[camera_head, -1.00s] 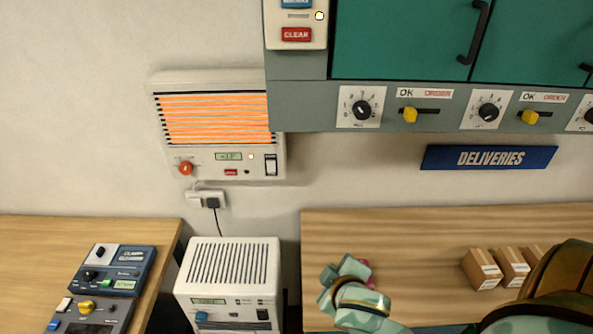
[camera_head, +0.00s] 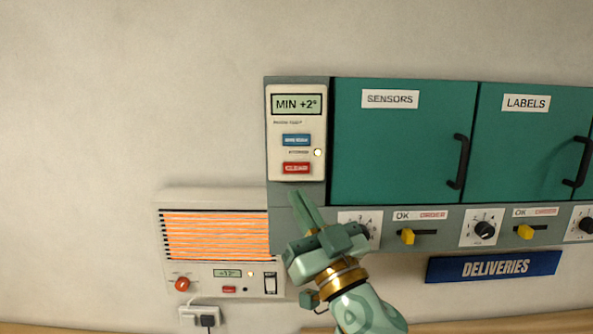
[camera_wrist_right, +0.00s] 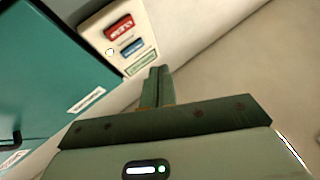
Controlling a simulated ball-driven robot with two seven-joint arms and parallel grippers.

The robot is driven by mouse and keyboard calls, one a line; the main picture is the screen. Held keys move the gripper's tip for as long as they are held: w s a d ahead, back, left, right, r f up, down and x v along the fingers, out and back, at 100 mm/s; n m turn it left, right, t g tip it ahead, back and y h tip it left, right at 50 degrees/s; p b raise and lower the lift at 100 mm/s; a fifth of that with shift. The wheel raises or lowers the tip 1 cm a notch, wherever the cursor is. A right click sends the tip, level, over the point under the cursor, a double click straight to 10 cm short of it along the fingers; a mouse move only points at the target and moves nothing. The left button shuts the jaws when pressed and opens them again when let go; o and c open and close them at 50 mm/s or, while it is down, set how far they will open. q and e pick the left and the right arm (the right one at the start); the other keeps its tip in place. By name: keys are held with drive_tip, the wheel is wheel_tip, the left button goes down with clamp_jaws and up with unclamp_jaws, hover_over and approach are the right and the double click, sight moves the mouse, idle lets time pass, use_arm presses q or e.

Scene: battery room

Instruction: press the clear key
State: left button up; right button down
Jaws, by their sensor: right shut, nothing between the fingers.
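The red clear key (camera_head: 296,168) is on a cream panel (camera_head: 308,110) at the left end of the teal wall cabinet. A blue key (camera_head: 296,140) is above it, and a display at the top reads MIN +2°. My right gripper (camera_head: 301,198) is shut and empty, its fingertips pointing up just below the panel in the head view. In the right wrist view the red key (camera_wrist_right: 118,27) and blue key (camera_wrist_right: 132,47) show beyond the shut fingers (camera_wrist_right: 158,72). The fingers appear apart from the key. My left gripper is not in view.
Teal cabinet doors (camera_head: 403,140) with black handles stand right of the panel. Below them is a strip of dials and yellow sliders (camera_head: 407,237), then the blue DELIVERIES sign (camera_head: 492,266). An orange-glowing heater (camera_head: 217,237) is at lower left. The wall at left is bare.

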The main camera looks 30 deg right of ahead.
sight(297, 168)
drive_tip(key=shift+s+a+r+y, duration=0.1)
drive_tip(key=shift+a+r+y, duration=0.1)
drive_tip(key=shift+r+y, duration=0.25)
drive_tip(key=shift+h, duration=0.25)
drive_tip(key=shift+w+d+b, duration=0.25)
drive_tip(key=shift+w+d, duration=0.55)
drive_tip(key=shift+w, duration=0.45)
drive_tip(key=shift+w+d+b, duration=0.25)
drive_tip(key=shift+w+d, duration=0.5)
drive_tip(key=shift+w, duration=0.55)
drive_tip(key=shift+w+d+b, duration=0.25)
drive_tip(key=shift+w+d, duration=0.55)
drive_tip(key=shift+w, duration=0.45)
drive_tip(key=shift+w+d, duration=0.2)
drive_tip(key=shift+w, duration=0.15)
